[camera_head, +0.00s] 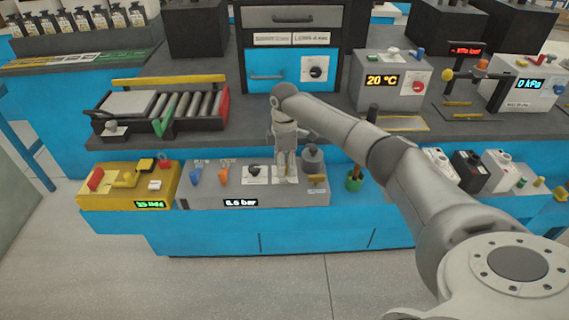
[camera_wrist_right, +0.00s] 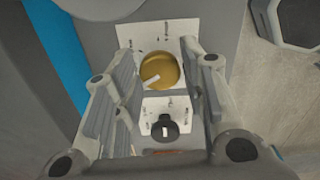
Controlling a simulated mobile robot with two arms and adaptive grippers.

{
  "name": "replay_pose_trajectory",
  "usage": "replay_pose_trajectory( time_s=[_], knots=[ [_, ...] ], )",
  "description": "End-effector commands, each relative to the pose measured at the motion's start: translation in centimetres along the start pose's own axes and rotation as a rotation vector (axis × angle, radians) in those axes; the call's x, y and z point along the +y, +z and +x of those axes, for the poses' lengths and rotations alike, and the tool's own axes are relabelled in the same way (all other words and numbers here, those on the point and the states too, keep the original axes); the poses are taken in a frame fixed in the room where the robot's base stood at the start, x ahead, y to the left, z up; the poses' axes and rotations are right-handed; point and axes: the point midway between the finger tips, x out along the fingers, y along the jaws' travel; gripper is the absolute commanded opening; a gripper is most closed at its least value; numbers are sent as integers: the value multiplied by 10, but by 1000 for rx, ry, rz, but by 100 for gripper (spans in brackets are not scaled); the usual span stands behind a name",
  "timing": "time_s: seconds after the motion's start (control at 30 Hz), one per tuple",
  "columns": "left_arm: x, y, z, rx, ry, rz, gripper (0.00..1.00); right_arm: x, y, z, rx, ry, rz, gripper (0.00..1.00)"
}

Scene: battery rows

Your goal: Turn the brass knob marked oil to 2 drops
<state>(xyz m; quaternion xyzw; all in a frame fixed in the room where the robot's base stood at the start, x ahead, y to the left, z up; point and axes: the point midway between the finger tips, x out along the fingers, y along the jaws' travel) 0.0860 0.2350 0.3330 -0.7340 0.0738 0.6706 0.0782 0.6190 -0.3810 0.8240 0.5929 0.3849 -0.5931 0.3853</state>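The brass knob (camera_wrist_right: 165,68) sits on a white label plate (camera_wrist_right: 205,36) in the right wrist view. Its white pointer line points to the lower left; the label print is too small to read. My right gripper (camera_wrist_right: 158,54) is open, with one finger on each side of the knob; I cannot tell whether either finger touches it. In the head view my right gripper (camera_head: 285,170) reaches down over the grey panel (camera_head: 225,190) and hides the brass knob. My left gripper is not in view.
A black knob (camera_wrist_right: 165,128) on its own plate is close to the brass knob. The panel also carries an orange lever (camera_head: 224,174), a blue lever (camera_head: 196,176) and a 6.6 bar display (camera_head: 241,203). A grey domed part (camera_head: 312,157) stands just right of the gripper.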

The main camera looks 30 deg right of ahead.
Motion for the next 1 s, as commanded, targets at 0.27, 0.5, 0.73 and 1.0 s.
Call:
replay_pose_trajectory(
  time_s=[0.27,0.5,0.73,1.0],
  knots=[
    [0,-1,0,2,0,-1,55,0,0,0,0,0,1,8],
    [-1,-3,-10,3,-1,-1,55,0,-1,-2,0,-2,42,8],
    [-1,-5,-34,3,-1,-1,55,-1,-1,-5,1,-5,177,8],
    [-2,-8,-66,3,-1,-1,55,-1,-2,-5,1,-5,423,8]
  ],
)
